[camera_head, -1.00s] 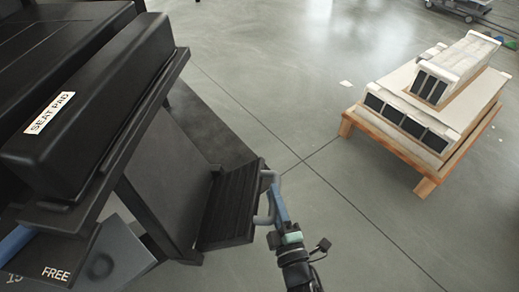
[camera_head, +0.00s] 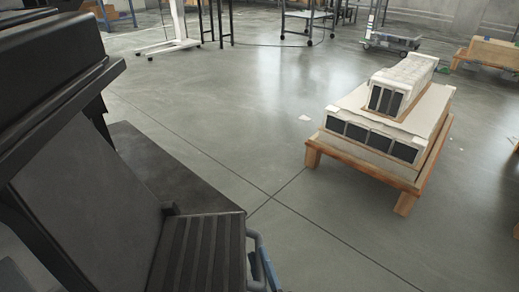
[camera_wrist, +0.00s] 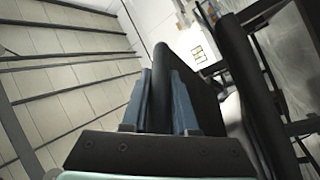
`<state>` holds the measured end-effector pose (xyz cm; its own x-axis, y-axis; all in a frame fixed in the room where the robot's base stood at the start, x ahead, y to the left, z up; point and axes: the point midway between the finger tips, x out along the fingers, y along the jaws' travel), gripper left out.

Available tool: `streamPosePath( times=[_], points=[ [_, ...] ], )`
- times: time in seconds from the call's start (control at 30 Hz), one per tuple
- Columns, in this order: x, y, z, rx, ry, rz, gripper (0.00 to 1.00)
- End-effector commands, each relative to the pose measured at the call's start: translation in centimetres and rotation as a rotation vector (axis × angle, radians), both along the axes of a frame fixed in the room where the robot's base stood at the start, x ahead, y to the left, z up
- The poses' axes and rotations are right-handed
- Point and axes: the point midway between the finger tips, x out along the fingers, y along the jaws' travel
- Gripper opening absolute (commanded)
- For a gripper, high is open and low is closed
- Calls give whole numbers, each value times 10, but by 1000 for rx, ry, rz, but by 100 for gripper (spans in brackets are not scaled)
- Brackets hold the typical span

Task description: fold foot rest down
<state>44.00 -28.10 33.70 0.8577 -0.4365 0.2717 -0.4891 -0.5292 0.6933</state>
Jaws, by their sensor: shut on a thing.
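The foot rest (camera_head: 199,252) is a black ribbed plate at the lower end of the black chair-like unit's sloping panel (camera_head: 88,200), low in the head view. It sticks out from the panel; its exact angle is hard to judge. In the wrist view, the two blue fingers of my gripper (camera_wrist: 159,103) are closed around a dark bar (camera_wrist: 161,75).
A wooden pallet (camera_head: 371,162) with white boxed units (camera_head: 402,84) stands to the right. Carts and stands (camera_head: 310,22) are at the back. The grey floor (camera_head: 300,215) between the foot rest and pallet is clear.

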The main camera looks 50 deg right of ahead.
Motion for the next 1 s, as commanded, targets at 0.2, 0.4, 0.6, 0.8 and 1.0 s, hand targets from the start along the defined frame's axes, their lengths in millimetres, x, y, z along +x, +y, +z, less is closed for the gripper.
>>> streamPosePath(
  times=[0.2,0.4,0.6,0.8,1.0],
  points=[
    [0,0,-5,-1,1,-2,0],
    [0,0,-5,-2,2,-3,0],
    [0,-1,-5,-2,2,-3,36],
    [0,0,-5,-2,1,-2,57],
    [-1,1,-5,-1,2,-1,57]
  ],
)
